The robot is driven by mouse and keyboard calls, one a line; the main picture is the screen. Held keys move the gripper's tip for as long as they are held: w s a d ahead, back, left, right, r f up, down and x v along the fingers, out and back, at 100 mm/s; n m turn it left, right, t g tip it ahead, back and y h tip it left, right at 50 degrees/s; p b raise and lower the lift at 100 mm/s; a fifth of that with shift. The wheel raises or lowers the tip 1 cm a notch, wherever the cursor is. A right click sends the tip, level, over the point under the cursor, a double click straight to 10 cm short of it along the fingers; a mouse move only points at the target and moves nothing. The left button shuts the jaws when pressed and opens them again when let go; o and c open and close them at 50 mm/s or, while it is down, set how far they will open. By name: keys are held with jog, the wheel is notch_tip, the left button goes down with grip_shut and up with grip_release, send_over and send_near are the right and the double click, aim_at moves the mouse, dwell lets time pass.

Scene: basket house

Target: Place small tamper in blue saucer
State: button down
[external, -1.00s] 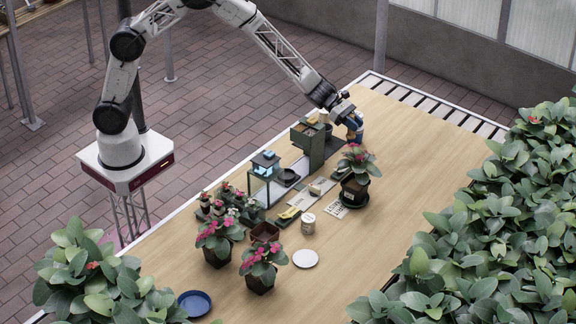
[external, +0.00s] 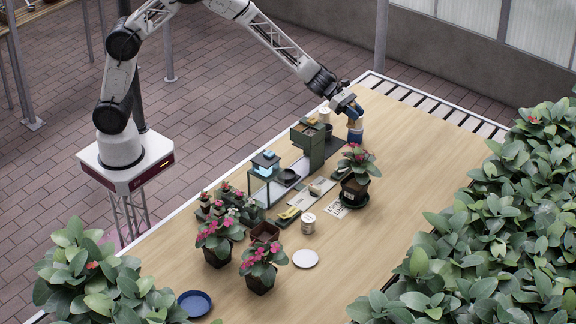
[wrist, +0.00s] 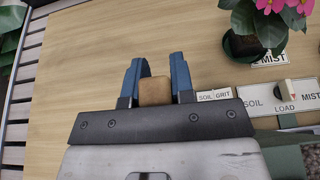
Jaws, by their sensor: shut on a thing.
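The blue saucer (external: 194,303) lies empty on the table at the near left in the external view. My gripper (external: 355,133) is over the far end of the table, beside the green box unit and well away from the saucer. In the wrist view my gripper (wrist: 156,75) is shut on a small tan wooden block, which looks like the small tamper (wrist: 155,92). The block sits between the two blue fingers. Its lower part is hidden by the gripper body. The saucer is not in the wrist view.
A green box unit (external: 308,142), a glass-sided house (external: 266,180) and a flowering pot (external: 355,190) stand between my gripper and the saucer. Other potted flowers (external: 260,283), a white disc (external: 305,258) and a pale tin (external: 308,223) are nearer. The table's right side is clear.

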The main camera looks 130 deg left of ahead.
jog(key=w+d+m+g+h, duration=0.1)
jog(key=w+d+m+h, duration=0.15)
jog(key=d, duration=1.35)
jog(key=w+d+m+g+h, duration=0.1)
jog(key=w+d+m+h, duration=0.15)
jog(key=d, duration=1.45)
jog(key=w+d+m+g+h, duration=0.1)
jog(key=d+m+h, duration=0.15)
jog(key=d, duration=1.35)
jog(key=s+d+m+g+h, duration=0.2)
jog(key=s+d, duration=0.3)
jog(key=d, duration=0.7)
jog(key=s+d+m+g+h, duration=0.15)
jog(key=s+d, duration=0.45)
jog(key=d, duration=0.7)
jog(key=s+d+m+g+h, duration=0.15)
jog(key=s+d, duration=0.35)
jog(key=d, duration=0.7)
notch_tip(320, 180, down, 10)
jog(key=shift+m, duration=0.35)
jog(key=shift+r, duration=0.1)
jog(key=w+d, duration=0.3)
jog(key=w, duration=0.4)
jog(key=w+d+f, duration=0.1)
jog(key=w+d, duration=0.3)
jog(key=w, duration=0.3)
jog(key=shift+w+f, duration=0.2)
jog(key=shift+w, duration=0.05)
